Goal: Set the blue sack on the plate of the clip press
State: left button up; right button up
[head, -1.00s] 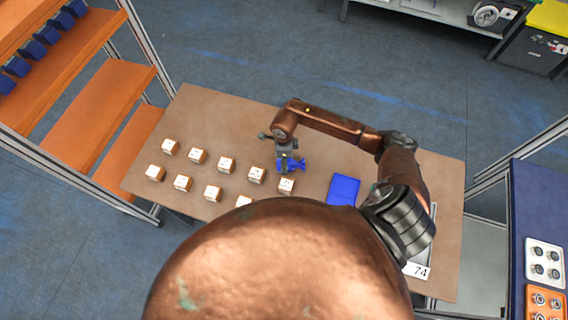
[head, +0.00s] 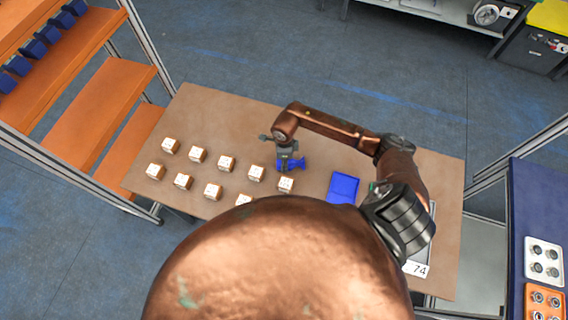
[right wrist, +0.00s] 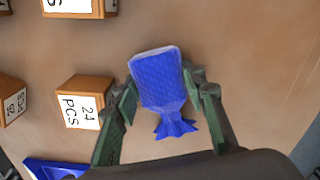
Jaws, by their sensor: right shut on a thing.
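The blue sack (head: 298,163) is under my right gripper (head: 288,158) over the brown table, beside the labelled boxes. In the right wrist view the sack (right wrist: 160,85) lies between the two fingers of my right gripper (right wrist: 161,76), which is shut on it. Its gathered, frilled end points toward the wrist. I cannot tell whether it touches the table. I cannot make out the clip press or its plate; my body and right arm cover part of the table. My left gripper is not in view.
Several labelled boxes (head: 226,164) stand in rows left of the sack; one box (right wrist: 82,102) is close to the left finger. A flat blue item (head: 343,188) lies to the right. The table's far side is clear.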

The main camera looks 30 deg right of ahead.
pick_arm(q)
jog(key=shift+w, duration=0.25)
pick_arm(e)
jog(key=c, duration=0.4)
